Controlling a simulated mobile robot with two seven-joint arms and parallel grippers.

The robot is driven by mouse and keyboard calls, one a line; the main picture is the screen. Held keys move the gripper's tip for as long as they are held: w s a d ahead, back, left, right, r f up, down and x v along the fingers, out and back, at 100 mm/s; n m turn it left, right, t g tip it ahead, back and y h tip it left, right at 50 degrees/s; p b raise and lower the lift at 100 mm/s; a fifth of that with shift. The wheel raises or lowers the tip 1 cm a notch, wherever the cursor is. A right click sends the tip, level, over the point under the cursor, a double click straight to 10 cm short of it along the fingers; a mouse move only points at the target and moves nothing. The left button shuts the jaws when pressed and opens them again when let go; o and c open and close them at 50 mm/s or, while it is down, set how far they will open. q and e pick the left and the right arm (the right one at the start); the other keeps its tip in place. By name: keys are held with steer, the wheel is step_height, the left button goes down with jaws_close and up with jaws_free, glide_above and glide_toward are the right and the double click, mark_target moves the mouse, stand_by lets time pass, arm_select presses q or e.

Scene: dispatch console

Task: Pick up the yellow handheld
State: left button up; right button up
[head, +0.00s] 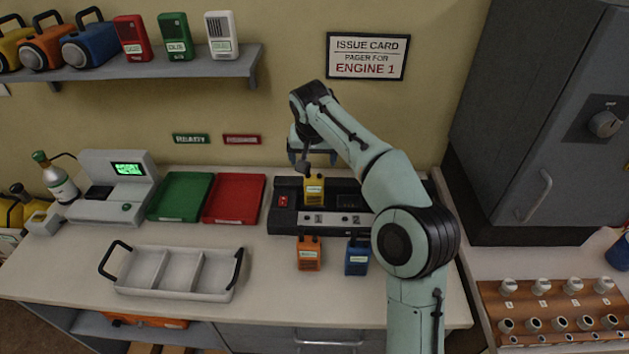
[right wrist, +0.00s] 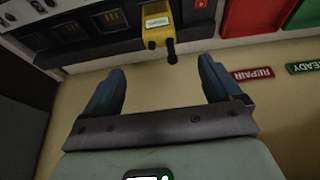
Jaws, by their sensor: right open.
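The yellow handheld (head: 314,188) stands upright in the dark charger (head: 284,218), in the bay above the number 1. Its pale label faces front. In the right wrist view the handheld (right wrist: 156,22) shows at the top, with its stubby dark antenna pointing towards my fingers. My right gripper (head: 312,158) is open and empty, just above and behind the handheld. In the right wrist view its two blue-grey fingers (right wrist: 162,66) are spread wide, and the handheld lies beyond their tips, apart from them. My left gripper is not in view.
An orange handheld (head: 309,254) and a blue handheld (head: 357,257) stand in front of the charger. A red tray (head: 234,199) and a green tray (head: 181,197) lie left of it. A white three-part carrier (head: 174,272) sits at the front left. My right arm covers the charger's right part.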

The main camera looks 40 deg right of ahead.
mark_target(314, 178)
steer(key=x, duration=0.7)
steer(key=shift+f+b, duration=0.25)
steer(key=shift+b, duration=0.05)
steer(key=x, duration=0.5)
steer(key=shift+w+d+f, duration=0.2)
steer(key=shift+f, duration=0.05)
steer(key=shift+r, duration=0.1)
steer(key=c, duration=1.2)
